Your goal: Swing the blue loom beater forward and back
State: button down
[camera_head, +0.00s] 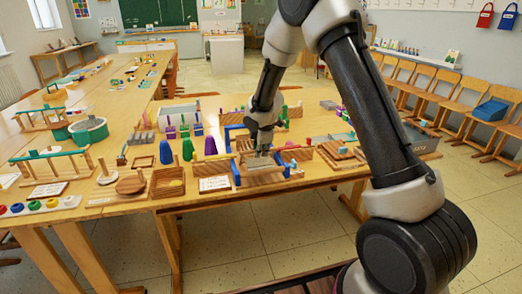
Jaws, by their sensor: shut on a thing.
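The small wooden loom (262,178) with the blue beater (228,138) stands near the front edge of the long table. Blue bars show at its left and right sides. My gripper (262,150) comes down from above into the middle of the loom and is shut on the beater. The fingers and the wrist hide part of the beater, so its exact tilt and the grip point are hard to tell.
Green and purple cones (188,149) and a wooden box (168,182) stand close on the left. Wooden pieces (340,152) and a grey tray (420,137) lie to the right. The table (130,205) is crowded. Chairs (440,97) line the right wall.

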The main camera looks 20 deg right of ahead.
jog(key=c, duration=1.5)
grip_release()
jog(key=shift+s+f+g, duration=0.3)
jog(key=shift+s+f, duration=0.4)
jog(key=shift+s, duration=0.1)
jog(key=shift+o, duration=0.2)
jog(key=shift+r, duration=0.3)
jog(key=v, duration=1.1)
jog(key=shift+r, duration=0.35)
jog(key=shift+s+a, duration=0.1)
